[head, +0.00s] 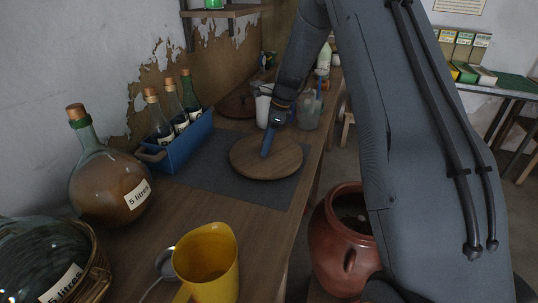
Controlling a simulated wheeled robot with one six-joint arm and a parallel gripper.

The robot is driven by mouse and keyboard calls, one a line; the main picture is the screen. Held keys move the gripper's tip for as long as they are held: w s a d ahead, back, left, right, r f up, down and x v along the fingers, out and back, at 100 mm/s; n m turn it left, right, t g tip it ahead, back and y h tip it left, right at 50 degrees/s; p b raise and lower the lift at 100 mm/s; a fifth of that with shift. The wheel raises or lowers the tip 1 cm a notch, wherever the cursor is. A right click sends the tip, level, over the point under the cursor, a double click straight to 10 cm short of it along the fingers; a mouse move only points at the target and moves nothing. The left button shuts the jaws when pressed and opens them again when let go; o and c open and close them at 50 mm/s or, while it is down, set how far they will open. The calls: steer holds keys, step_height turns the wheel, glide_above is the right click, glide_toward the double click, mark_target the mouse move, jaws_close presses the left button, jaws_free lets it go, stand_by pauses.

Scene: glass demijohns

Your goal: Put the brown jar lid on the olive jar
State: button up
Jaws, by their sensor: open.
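A terracotta jar (343,240) with handles stands at the right of the bench, lower than its top. Its mouth is uncovered and dark inside; it fits the olive jar. A round brown wooden disc (255,168) lies flat on a dark grey mat on the bench. A darker reddish-brown round piece (234,108) lies farther back, partly hidden; I cannot tell for sure which of the two is the jar lid. My gripper (265,153) points down over the wooden disc, its blue finger in front of the disc's middle. Contact with it is unclear, and nothing shows held.
A blue crate (182,145) of corked bottles stands left of the mat (213,184). A large demijohn (100,185), a basketed demijohn (45,255) and a yellow jug (207,262) stand nearer. Clear containers (309,112) stand behind my gripper. My arm hides part of the right side.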

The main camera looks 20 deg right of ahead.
jaws_close()
steer(key=shift+r+p, duration=0.8)
steer(key=shift+r, duration=0.45)
steer(key=shift+r+p, duration=1.45)
steer(key=shift+r, duration=0.85)
